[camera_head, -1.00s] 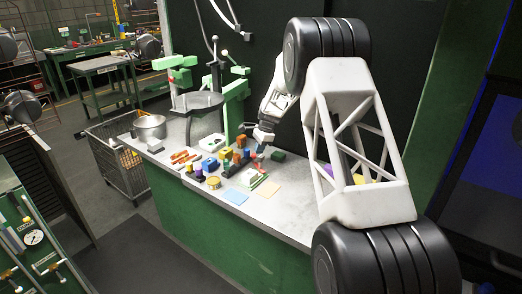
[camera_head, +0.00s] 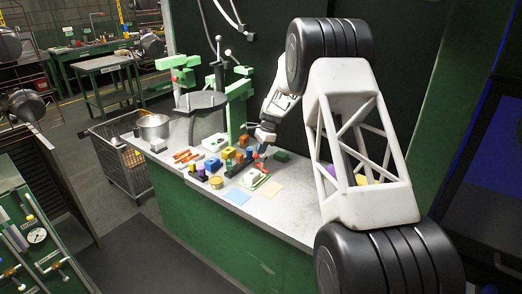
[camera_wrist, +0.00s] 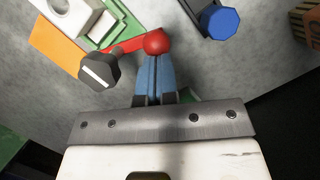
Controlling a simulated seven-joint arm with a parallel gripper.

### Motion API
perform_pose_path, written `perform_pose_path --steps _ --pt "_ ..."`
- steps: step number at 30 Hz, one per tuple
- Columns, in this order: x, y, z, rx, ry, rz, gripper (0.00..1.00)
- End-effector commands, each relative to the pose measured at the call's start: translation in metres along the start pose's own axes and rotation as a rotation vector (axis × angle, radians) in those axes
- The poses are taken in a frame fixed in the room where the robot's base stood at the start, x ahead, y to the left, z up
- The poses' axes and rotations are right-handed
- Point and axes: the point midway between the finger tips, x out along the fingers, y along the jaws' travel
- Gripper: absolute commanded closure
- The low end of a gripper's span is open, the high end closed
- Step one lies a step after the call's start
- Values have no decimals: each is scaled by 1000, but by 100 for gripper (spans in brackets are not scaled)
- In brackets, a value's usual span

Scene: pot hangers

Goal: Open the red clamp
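The red clamp shows in the wrist view as a red lever (camera_wrist: 132,45) with a red ball knob (camera_wrist: 155,42), beside a dark grey block-like part (camera_wrist: 98,72). In the head view it is small and mostly hidden among the bench items near my gripper (camera_head: 259,154). In the wrist view my gripper (camera_wrist: 154,58) has its two blue fingers side by side with only a thin line between them. Their tips are at the red knob, which shows just beyond them. Whether they touch it is hard to tell.
A blue-capped dark part (camera_wrist: 220,22) lies right of the knob. Green and white pieces (camera_wrist: 75,15) and an orange sheet (camera_wrist: 55,45) lie to the left. Several coloured blocks (camera_head: 228,155) crowd the bench. The front bench strip (camera_head: 285,225) is clear.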

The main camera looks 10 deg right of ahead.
Motion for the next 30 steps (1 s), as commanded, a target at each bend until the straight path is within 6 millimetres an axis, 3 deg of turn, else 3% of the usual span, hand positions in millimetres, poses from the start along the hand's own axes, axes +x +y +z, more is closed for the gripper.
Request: perform_pose_path --steps 8,14,30 --pt "-5 1 -13 1 0 1 100" --pt "-19 2 -37 2 0 -1 100" --pt "-104 2 -36 0 0 -1 100"
